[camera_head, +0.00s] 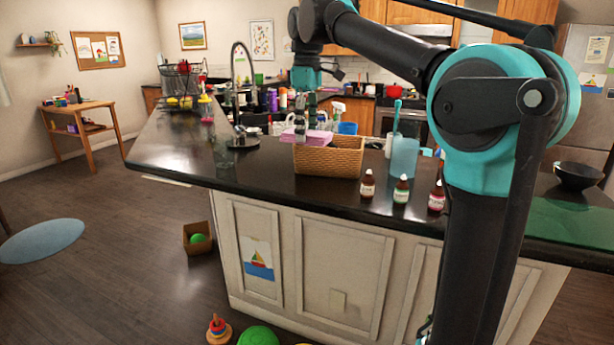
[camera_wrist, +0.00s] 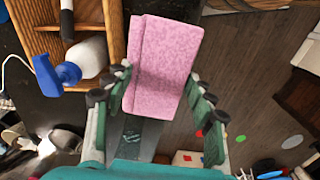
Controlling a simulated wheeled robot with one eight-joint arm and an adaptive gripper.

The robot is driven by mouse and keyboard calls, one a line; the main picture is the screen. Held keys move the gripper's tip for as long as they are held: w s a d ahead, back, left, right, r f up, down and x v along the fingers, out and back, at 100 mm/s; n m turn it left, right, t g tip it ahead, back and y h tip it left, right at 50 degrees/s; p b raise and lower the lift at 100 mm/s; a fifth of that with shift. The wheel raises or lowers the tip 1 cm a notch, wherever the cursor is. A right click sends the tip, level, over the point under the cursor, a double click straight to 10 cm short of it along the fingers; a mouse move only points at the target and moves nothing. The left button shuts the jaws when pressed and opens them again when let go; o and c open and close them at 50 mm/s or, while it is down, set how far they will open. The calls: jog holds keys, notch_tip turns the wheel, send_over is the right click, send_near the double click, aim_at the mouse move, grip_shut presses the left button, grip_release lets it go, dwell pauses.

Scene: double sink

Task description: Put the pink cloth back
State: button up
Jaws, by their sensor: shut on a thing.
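The pink cloth (camera_wrist: 163,60) is a folded, speckled block between the fingers of my gripper (camera_wrist: 162,95) in the wrist view. My gripper is shut on it. In the head view the cloth (camera_head: 318,138) shows at the rim of the wicker basket (camera_head: 330,160), toward its left end, with my gripper (camera_head: 300,128) pointing down at it. I cannot tell whether the cloth touches the basket. The basket's inside is hidden in the head view.
Three small dropper bottles stand right of the basket, one of them green-labelled (camera_head: 401,190). A blue cup (camera_head: 404,158) stands behind them. A clear glass (camera_head: 224,152) is at left.

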aim_at(307, 187)
notch_tip(307, 187, down, 13)
jog(key=shift+f, duration=0.1)
dwell(0.4)
jog(key=o, duration=1.1)
jog(key=shift+f, duration=0.1)
notch_tip(307, 187, up, 12)
jog(key=shift+r, duration=0.1)
